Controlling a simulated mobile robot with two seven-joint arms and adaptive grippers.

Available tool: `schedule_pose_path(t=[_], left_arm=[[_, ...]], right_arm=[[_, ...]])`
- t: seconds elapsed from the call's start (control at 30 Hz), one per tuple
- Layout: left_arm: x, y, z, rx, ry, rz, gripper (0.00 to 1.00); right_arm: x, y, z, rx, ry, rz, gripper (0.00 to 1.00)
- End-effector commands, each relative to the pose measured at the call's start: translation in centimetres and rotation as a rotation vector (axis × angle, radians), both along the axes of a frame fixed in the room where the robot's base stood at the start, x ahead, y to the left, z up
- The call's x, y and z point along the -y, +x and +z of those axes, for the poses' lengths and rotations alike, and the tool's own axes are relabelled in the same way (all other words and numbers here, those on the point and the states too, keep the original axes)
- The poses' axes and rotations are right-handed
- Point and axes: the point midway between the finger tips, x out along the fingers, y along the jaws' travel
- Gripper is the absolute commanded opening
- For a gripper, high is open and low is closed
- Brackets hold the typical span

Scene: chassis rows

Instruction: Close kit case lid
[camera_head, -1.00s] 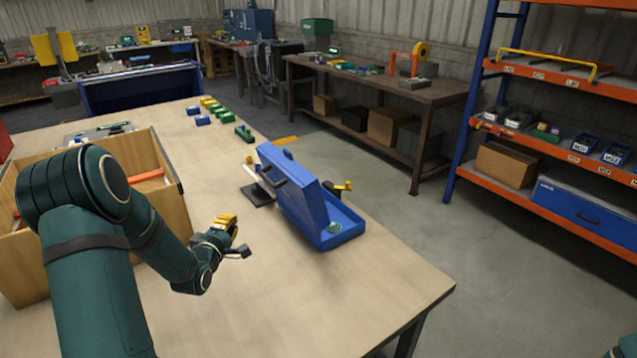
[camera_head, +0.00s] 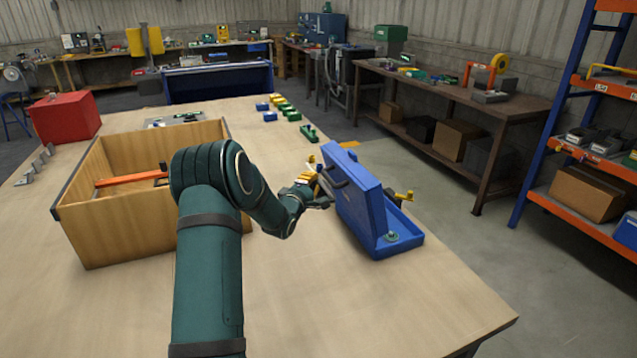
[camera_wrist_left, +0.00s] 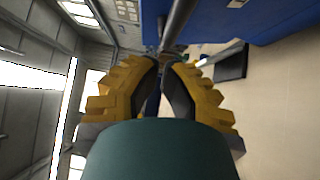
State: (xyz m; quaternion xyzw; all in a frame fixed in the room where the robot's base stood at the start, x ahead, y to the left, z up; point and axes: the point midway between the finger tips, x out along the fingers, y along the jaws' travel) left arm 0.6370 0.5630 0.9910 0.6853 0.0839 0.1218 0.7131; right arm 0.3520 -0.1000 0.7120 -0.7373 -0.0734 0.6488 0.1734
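The blue kit case (camera_head: 402,243) stands near the table's right edge. Its lid (camera_head: 366,205) is raised steeply, with a dark handle (camera_head: 334,173) on the face towards my left arm. My left gripper (camera_head: 318,187) is close beside that handle. In the left wrist view, the yellow-backed fingers (camera_wrist_left: 162,62) have only a narrow gap at the tips, and a dark bar (camera_wrist_left: 178,22), apparently the handle, runs up from them in front of the blue lid (camera_wrist_left: 222,22). Whether the fingers touch or clasp it is not clear. My right gripper is not in view.
A wooden crate (camera_head: 120,238) with an orange-handled tool stands left of my arm. A red box (camera_head: 65,117) is at the far left. Several small green and blue parts (camera_head: 290,114) lie behind the case. The table front right is bare.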

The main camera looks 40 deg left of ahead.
Motion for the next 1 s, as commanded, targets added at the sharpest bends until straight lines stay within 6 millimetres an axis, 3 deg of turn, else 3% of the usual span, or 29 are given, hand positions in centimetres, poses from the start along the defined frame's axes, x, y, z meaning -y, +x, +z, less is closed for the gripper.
schedule_pose_path(t=[0.23,1.0], left_arm=[[0.9,1.6,0.1,0.0,0.001,0.001,0.0],[0.1,2.0,0.8,-0.042,0.023,0.002,0.0]], right_arm=[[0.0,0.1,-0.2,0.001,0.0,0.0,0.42],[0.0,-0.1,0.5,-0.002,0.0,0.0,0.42]])
